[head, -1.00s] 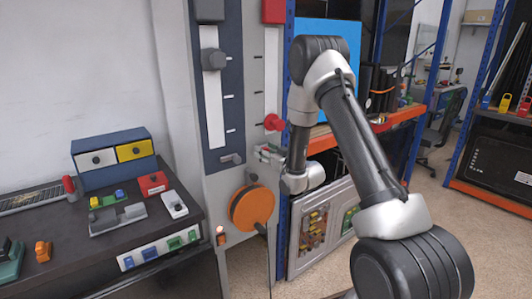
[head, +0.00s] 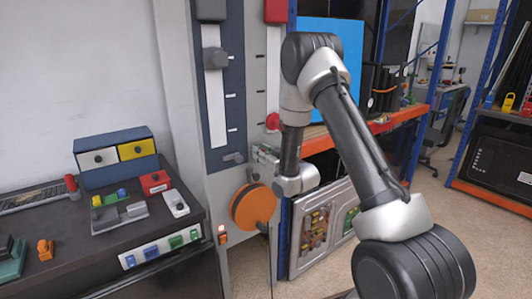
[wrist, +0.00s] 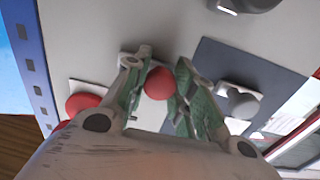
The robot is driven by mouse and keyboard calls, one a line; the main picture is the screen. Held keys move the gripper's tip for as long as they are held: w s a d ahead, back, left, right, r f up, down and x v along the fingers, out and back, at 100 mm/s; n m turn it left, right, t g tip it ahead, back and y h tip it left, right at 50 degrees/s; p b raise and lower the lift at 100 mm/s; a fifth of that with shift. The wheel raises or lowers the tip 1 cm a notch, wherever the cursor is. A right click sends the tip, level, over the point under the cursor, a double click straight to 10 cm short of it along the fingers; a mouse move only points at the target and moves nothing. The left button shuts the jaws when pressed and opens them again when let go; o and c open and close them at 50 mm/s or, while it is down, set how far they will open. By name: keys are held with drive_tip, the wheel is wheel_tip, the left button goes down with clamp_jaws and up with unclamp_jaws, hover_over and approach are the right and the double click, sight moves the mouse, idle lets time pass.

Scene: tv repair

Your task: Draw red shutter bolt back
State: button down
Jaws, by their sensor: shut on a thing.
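The shutter bolt's round red knob (wrist: 159,83) shows in the middle of the wrist view, in front of a pale plate on the panel. My gripper (wrist: 157,92) has its green-padded fingers on either side of the knob and is shut on it. The bolt's shaft is hidden behind the knob and fingers. In the head view my gripper (head: 262,154) is small at the panel, right of the navy strip and above the orange disc; the bolt knob cannot be made out there.
Another red knob (wrist: 83,102) lies left of my fingers in the wrist view, and a grey knob (wrist: 242,103) lies right. In the head view an orange disc (head: 253,206) sits below my gripper. A blue shelf upright (head: 285,225) stands close on the right.

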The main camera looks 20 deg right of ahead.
drive_tip(key=shift+a, duration=0.2)
drive_tip(key=c, duration=1.1)
unclamp_jaws()
drive_tip(key=shift+s+a, duration=0.1)
drive_tip(key=shift+c, duration=0.2)
drive_tip(key=v, duration=1.2)
